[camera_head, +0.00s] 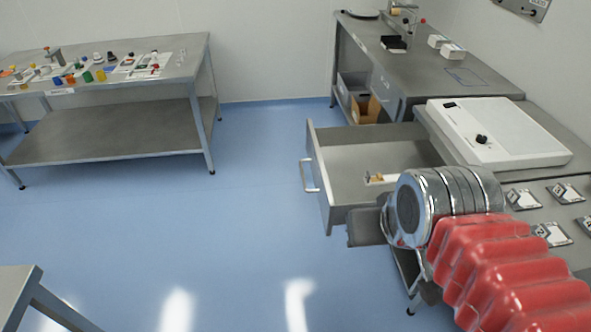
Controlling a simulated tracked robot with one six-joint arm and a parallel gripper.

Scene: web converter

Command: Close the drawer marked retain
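A grey metal drawer (321,187) stands pulled well out from the right-hand bench, over the floor. Its bar handle (308,176) is on the front panel, which faces left. No readable "retain" marking shows. Inside the drawer lies a small white and brownish item (379,179). My gripper (366,226) shows only as a grey part beyond my silver wrist, near the drawer's lower right side in the picture. My wrist hides most of it, so its fingers and any contact with the drawer cannot be made out.
A white device with a black knob (482,139) sits on the right bench, with several labelled cards (552,234) nearer me. A bench with small parts (90,148) stands at the back left. A table corner (22,285) juts in at lower left. Blue floor (200,240) is clear between.

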